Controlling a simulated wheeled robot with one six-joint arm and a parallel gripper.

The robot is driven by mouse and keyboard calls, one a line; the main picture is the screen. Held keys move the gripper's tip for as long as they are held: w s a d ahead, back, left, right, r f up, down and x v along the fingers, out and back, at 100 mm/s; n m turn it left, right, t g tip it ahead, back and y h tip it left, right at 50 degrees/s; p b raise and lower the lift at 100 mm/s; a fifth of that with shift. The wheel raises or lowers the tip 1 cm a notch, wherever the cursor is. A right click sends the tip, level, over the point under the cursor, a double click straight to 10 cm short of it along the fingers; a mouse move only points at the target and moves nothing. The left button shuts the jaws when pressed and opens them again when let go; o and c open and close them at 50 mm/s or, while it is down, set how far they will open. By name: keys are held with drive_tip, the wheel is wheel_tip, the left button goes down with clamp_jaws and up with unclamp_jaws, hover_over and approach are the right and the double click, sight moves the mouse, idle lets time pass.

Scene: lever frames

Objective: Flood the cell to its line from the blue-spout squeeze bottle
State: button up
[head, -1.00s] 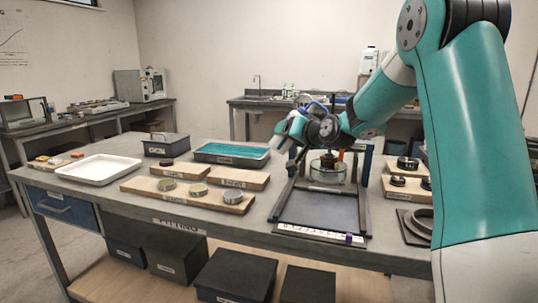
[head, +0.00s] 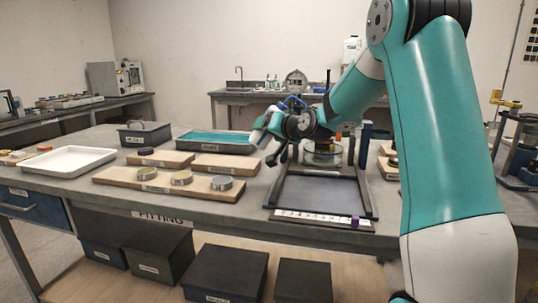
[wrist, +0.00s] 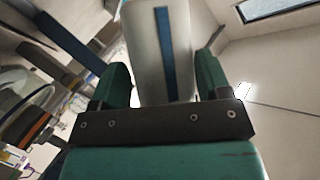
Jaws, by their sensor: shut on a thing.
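In the wrist view my gripper (wrist: 160,82) has its green jaws on both sides of a pale bottle body (wrist: 150,35) with a dark blue stripe. The jaws are shut on it. In the head view a small curved blue piece (head: 291,102) shows just above my wrist; it looks like the spout, but its tip cannot be made out. The cell, a round clear glass dish (head: 322,154), stands at the back of the dark frame, just below and right of my wrist. Its line and liquid level are too small to tell.
A dark tray (head: 320,192) lies before the cell, with a pale marked strip (head: 318,219) at its front. Left are a wooden board with metal rings (head: 120,178), a teal-filled tray (head: 213,135) and a white tray (head: 70,158). Dark posts (head: 366,142) stand close right of the cell.

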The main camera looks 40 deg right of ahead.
wheel_tip(320, 180, down, 4)
drive_tip(key=b, duration=0.2)
drive_tip(key=shift+a+b, duration=0.1)
drive_tip(key=shift+b, duration=0.3)
drive_tip(key=shift+w+d+f+b, duration=0.15)
drive_tip(key=shift+d+f, duration=0.15)
drive_tip(key=shift+d, duration=0.5)
drive_tip(key=shift+d+f+b, duration=0.15)
drive_tip(key=shift+d+f, duration=0.1)
drive_tip(key=shift+d, duration=0.6)
drive_tip(key=shift+w+d+f+b, duration=0.15)
drive_tip(key=shift+d+f, duration=0.15)
drive_tip(key=shift+d, duration=0.5)
drive_tip(key=shift+s, duration=0.1)
drive_tip(key=c, duration=0.3)
idle(3.8)
drive_tip(key=o, duration=0.5)
drive_tip(key=shift+c, duration=1)
